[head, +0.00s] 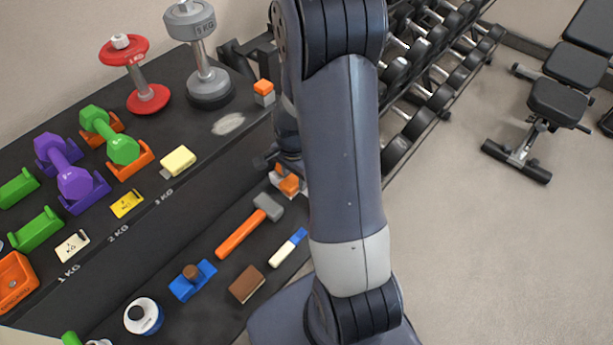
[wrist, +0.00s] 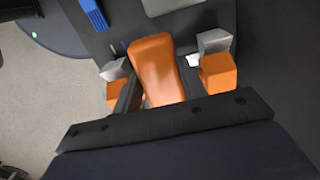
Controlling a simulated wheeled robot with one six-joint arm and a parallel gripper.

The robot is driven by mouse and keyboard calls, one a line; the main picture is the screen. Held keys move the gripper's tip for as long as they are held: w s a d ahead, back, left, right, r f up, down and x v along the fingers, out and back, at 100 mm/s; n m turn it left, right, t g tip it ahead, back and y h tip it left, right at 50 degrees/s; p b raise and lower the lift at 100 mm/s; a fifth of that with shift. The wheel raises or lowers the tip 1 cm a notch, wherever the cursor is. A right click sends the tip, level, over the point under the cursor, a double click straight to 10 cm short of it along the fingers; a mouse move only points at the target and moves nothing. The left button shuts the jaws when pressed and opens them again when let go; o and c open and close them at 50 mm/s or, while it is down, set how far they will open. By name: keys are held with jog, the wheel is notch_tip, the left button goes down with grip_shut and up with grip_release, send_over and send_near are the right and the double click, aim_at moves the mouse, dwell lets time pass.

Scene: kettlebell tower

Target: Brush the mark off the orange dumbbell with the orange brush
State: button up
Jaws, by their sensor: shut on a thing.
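My gripper (wrist: 155,88) is shut on an orange, rounded piece, which looks like the orange brush (wrist: 154,68). Its bristles are hidden. In the head view, an orange and pale piece (head: 288,183) shows beside my arm, at the shelf's right edge; my arm hides much of that area. Orange and grey blocks sit at either side of the held piece in the wrist view. I cannot make out an orange dumbbell for certain. A pale smudge (head: 228,124) lies on the upper shelf. An orange cradle (head: 15,282) stands at the lower left.
The upper shelf holds a green dumbbell (head: 108,135), a purple dumbbell (head: 66,172), and upright red (head: 148,97) and grey (head: 207,85) weights. A hammer (head: 242,233), blue-white piece (head: 288,247) and brown block (head: 246,284) lie on the lower shelf. Open floor is at right.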

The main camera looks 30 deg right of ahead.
jog(key=shift+w+a, duration=0.15)
jog(key=shift+w, duration=0.35)
jog(key=shift+s+d, duration=0.25)
jog(key=shift+s, duration=0.35)
jog(key=shift+s+d, duration=0.2)
jog(key=shift+s, duration=0.35)
jog(key=shift+r+p, duration=0.65)
jog(key=shift+r, duration=0.4)
